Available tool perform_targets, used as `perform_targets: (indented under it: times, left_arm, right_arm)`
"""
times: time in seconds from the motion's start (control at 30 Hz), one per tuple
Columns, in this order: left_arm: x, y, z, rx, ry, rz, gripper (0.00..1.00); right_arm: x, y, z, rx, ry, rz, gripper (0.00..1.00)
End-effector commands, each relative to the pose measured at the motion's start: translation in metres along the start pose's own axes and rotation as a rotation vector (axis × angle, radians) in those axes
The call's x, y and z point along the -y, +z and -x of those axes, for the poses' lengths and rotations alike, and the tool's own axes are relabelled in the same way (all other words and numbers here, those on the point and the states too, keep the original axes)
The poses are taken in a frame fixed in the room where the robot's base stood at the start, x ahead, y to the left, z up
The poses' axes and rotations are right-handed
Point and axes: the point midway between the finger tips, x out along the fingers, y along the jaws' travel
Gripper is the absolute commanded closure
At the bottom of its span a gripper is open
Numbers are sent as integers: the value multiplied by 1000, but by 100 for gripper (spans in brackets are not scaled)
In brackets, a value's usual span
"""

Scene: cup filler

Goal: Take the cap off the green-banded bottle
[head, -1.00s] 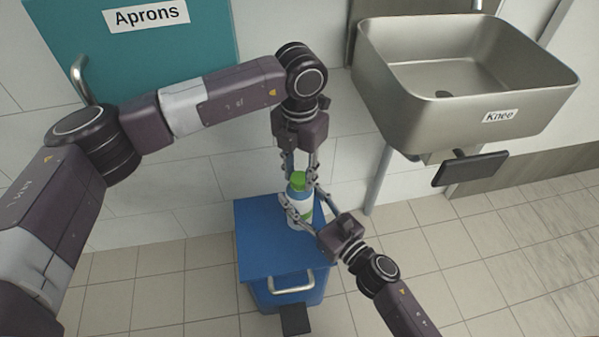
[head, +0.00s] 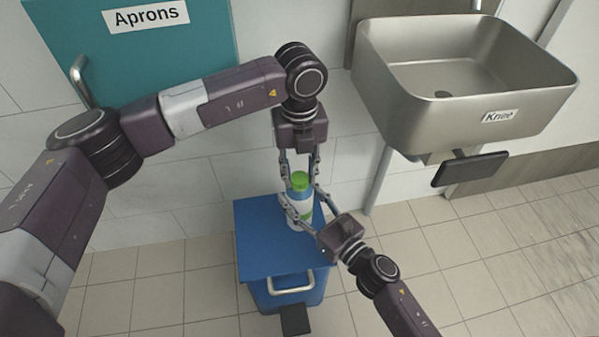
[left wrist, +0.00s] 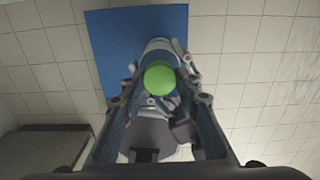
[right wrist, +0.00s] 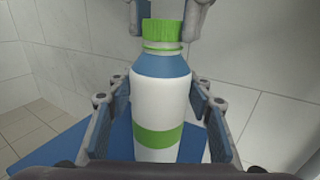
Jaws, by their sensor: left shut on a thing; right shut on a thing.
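The bottle (right wrist: 160,105) is white with a blue shoulder and a green band (right wrist: 157,137), and stands upright over the blue bin lid. Its ribbed green cap (right wrist: 162,30) sits on the neck above a thin green ring. My left gripper (head: 300,180) points down from above and is shut on the cap; its fingertips show on both sides of the cap in the right wrist view. My right gripper (right wrist: 157,107) comes from the lower right in the head view and is shut around the bottle's body. Whether the bottle's base touches the lid is hidden.
The blue bin (head: 262,240) has a metal handle (head: 291,283) and a black pedal (head: 295,319) in front. A steel sink (head: 470,95) with a knee panel (head: 470,169) is at the right. A teal "Aprons" cabinet (head: 185,55) hangs at upper left.

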Motion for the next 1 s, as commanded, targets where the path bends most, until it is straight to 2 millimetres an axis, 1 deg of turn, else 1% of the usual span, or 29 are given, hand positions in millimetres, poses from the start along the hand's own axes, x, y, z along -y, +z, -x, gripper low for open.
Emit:
perform_targets:
  times: [0.23, 0.8, 1.0]
  left_arm:
    - [0, 0, 2, 0, 0, -1, 100]
    - [0, 0, 21, 0, 0, -1, 100]
    - [0, 0, 22, 0, 0, -1, 100]
  right_arm:
    - [0, 0, 0, 0, -1, 1, 100]
    - [0, 0, 0, 0, -1, 0, 100]
    - [0, 0, 0, 0, -1, 0, 100]
